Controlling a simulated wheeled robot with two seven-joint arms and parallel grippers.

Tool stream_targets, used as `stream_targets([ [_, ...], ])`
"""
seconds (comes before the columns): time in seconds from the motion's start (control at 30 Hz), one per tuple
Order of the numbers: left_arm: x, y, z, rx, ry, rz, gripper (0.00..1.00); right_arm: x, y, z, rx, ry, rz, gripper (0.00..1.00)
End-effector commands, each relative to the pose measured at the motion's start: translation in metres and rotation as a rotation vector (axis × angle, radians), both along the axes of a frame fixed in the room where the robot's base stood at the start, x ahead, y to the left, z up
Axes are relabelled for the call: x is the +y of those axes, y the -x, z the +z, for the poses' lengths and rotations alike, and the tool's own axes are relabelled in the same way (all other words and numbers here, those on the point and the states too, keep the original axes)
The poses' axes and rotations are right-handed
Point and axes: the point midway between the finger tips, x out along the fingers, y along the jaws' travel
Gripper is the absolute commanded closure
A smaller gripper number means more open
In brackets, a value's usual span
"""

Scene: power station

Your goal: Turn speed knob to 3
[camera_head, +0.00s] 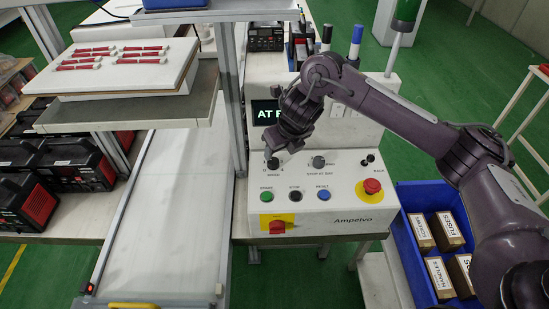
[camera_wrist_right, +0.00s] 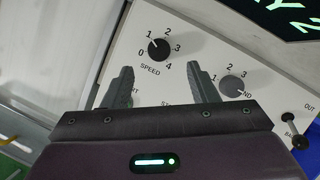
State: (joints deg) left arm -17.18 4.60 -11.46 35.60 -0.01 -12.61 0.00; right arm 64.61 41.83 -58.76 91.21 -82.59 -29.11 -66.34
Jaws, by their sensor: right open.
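The black speed knob (camera_wrist_right: 159,49) is on the white control panel, ringed by the numbers 0 to 4, in the right wrist view. I cannot make out which number its pointer faces. In the head view the knob (camera_head: 272,164) shows at the panel's upper left, partly covered by my gripper. My right gripper (camera_wrist_right: 162,78) is open and empty, its two fingers apart, with the knob beyond the gap between the tips. In the head view the right gripper (camera_head: 283,142) hangs just above and behind the knob. My left gripper is not in view.
A second knob (camera_head: 318,162) sits right of the speed knob. Below are green, black and blue buttons (camera_head: 323,194), a red emergency button (camera_head: 372,187) and a red-yellow switch (camera_head: 277,225). A display (camera_head: 266,112) stands behind my gripper. A metal post (camera_head: 234,100) rises at left.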

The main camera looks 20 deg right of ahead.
Motion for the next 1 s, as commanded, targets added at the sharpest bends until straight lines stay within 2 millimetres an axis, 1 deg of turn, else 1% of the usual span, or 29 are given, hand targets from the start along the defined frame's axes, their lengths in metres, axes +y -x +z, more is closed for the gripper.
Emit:
stream_targets([
  [0.3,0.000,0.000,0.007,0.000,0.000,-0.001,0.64,0.005,-0.017,-0.046,0.003,-0.001,-0.002,0.47],
  [0.4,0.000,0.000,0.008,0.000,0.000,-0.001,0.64,0.007,-0.022,-0.056,0.002,-0.004,-0.002,0.47],
  [0.57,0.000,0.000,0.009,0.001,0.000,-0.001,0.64,0.008,-0.026,-0.065,-0.001,-0.002,-0.001,0.47],
  [0.8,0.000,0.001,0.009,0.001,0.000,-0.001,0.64,0.008,-0.026,-0.066,-0.003,-0.002,-0.001,0.47],
  [1.0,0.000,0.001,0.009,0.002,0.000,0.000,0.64,0.008,-0.026,-0.066,-0.002,-0.002,-0.001,0.73],
])
